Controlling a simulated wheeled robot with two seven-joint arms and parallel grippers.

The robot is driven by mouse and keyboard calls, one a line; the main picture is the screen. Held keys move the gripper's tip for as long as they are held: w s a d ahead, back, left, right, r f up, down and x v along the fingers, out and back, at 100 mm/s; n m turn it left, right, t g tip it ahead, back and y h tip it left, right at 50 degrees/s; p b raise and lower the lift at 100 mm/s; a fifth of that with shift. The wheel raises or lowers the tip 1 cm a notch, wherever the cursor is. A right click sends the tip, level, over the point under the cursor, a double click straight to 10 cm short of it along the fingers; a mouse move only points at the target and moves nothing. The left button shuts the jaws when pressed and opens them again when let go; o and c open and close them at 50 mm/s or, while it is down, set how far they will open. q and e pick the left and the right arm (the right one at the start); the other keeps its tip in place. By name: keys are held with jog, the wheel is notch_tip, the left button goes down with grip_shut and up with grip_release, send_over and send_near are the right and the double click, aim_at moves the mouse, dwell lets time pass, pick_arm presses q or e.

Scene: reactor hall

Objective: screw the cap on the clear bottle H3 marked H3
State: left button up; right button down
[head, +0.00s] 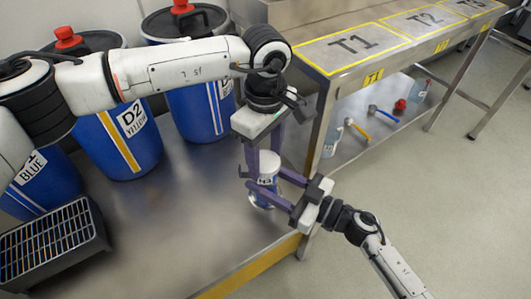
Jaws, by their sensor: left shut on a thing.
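The clear bottle H3 (266,184) stands upright on the steel bench near its front edge, its label partly hidden by fingers. A white cap (268,158) is at the bottle's top; I cannot tell how far it is threaded. My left gripper (264,164) points down from above, its purple fingers shut on the cap. My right gripper (268,182) reaches in from the lower right, its purple fingers on either side of the bottle's body and seemingly closed on it.
Blue drums (130,140) with red caps stand along the back left. A black grated box (52,245) is at the lower left. A steel table (345,50) with marked spots T1, T2 and T3 stands at the right, with small items on its lower shelf. Bare bench lies left of the bottle.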

aim_at(276, 176)
pick_arm(q)
jog(key=m, duration=0.3)
jog(key=shift+m, duration=0.3)
jog(key=o, duration=1.2)
notch_tip(276, 176, up, 12)
jog(key=shift+r, duration=0.1)
pick_arm(e)
jog(key=shift+r, duration=0.1)
jog(key=shift+r+p, duration=0.3)
jog(key=shift+p, duration=0.15)
pick_arm(q)
jog(key=shift+r+p, duration=1.6)
jog(key=shift+r, duration=0.3)
pick_arm(e)
jog(key=shift+r, duration=1.25)
